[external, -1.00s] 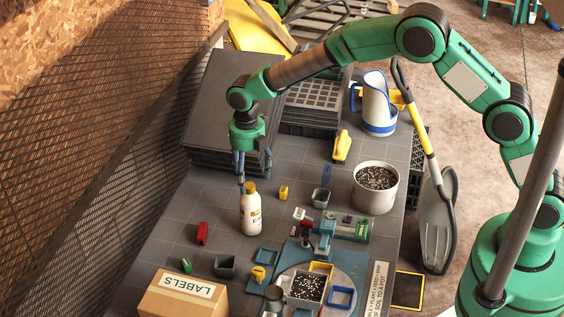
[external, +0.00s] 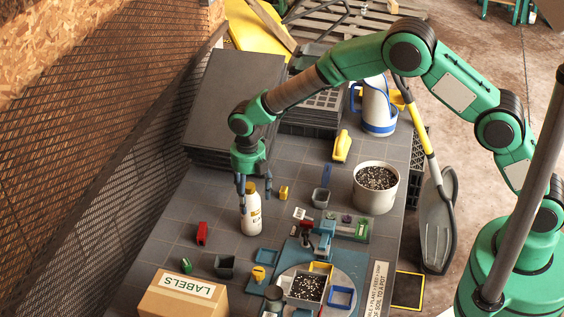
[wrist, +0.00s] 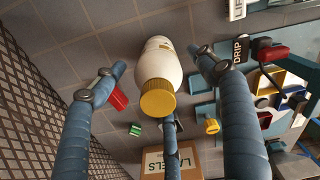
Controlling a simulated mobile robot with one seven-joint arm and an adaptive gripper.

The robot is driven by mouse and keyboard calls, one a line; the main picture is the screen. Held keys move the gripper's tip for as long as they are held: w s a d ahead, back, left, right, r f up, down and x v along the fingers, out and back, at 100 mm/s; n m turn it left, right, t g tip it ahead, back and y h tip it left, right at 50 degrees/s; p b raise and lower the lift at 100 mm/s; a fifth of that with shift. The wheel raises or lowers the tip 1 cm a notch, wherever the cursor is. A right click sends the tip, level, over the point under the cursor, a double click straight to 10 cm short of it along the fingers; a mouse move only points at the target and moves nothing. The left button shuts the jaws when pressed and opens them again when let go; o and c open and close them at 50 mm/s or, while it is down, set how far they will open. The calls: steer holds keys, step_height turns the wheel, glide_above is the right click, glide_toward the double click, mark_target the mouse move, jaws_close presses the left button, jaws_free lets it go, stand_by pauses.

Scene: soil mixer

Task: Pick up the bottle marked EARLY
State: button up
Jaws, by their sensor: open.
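A white bottle with a yellow cap (external: 250,212) stands upright on the grey tiled table. It also shows in the wrist view (wrist: 157,72), between my fingers and below them. Its label faces partly away, and I cannot read the word EARLY on it. My gripper (external: 254,186) is open, pointing down, just above and around the cap of the bottle. In the wrist view its blue fingers (wrist: 165,75) spread on the left and right of the bottle, apart from it, with another finger below the cap.
A red block (external: 202,233), a green item (external: 186,265) and a dark pot (external: 225,266) lie in front. A yellow item (external: 283,193) is to the right. A LABELS box (external: 180,296) is at the front. A soil pot (external: 376,188) stands right; trays (external: 235,95) are stacked behind.

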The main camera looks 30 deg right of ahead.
mark_target(249, 185)
steer(key=shift+f, duration=0.1)
steer(key=shift+w+f+b, duration=0.15)
steer(key=shift+f+b, duration=0.55)
steer(key=shift+f, duration=1.85)
steer(key=shift+r, duration=0.1)
steer(key=c, duration=1.8)
steer(key=shift+o, duration=0.2)
steer(key=shift+r, duration=0.15)
step_height(249, 185, up, 10)
steer(key=shift+f+p, duration=0.15)
steer(key=shift+p, duration=0.85)
